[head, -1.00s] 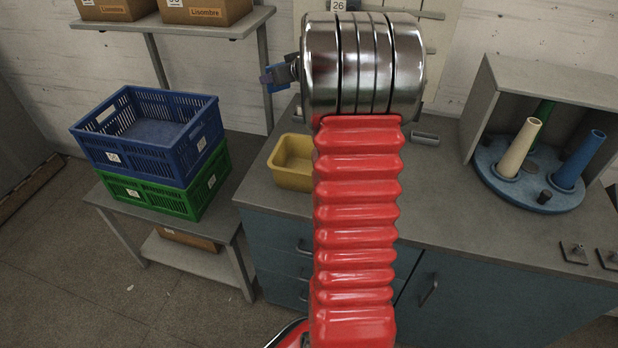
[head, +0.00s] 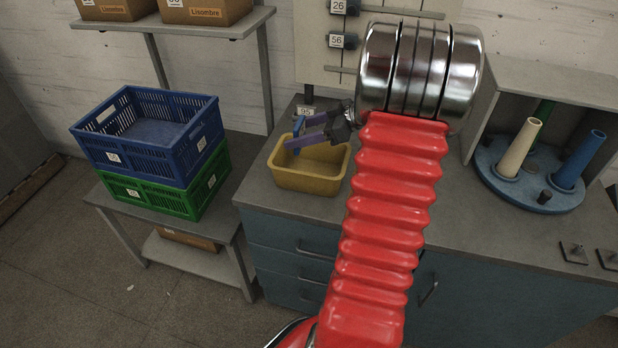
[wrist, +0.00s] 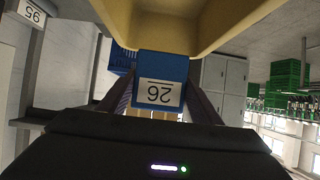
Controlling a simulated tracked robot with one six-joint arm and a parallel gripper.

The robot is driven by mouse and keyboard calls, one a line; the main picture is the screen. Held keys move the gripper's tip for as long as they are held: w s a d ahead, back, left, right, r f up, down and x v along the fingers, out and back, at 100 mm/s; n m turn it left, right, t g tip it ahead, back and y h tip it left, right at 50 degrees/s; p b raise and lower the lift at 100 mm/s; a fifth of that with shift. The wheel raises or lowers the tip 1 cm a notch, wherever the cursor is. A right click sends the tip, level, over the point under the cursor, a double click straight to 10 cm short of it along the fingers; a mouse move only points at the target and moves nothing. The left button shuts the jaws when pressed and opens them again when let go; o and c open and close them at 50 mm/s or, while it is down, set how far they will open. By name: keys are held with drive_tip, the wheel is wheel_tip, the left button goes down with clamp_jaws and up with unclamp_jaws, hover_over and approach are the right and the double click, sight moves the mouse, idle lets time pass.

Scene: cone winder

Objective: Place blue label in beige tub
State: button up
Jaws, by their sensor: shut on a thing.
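The blue label (wrist: 160,67), with a white card reading 26, is between the fingers of my gripper (wrist: 160,102) in the wrist view. My gripper is shut on it. In the head view my gripper (head: 308,136) is over the back left part of the beige tub, and the blue label (head: 298,127) shows as a small blue patch at its fingers. The beige tub (head: 304,184) stands upright on the bench, with its opening up. It also shows at the top of the wrist view (wrist: 205,30). I cannot tell how far the label is above the tub's rim.
A board (head: 318,72) with numbered tags stands behind the bench (head: 262,205). A round blue-grey stand (head: 520,190) with coloured cones is at the right. A blue crate (head: 150,150) sits on a green crate (head: 150,196) on the left side table.

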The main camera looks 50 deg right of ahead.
sight(301, 161)
drive_tip(key=shift+f, duration=0.1)
drive_tip(key=shift+f, duration=3.05)
drive_tip(key=shift+f, duration=1.85)
drive_tip(key=o, duration=0.7)
drive_tip(key=shift+f, duration=0.1)
drive_tip(key=shift+o, duration=0.3)
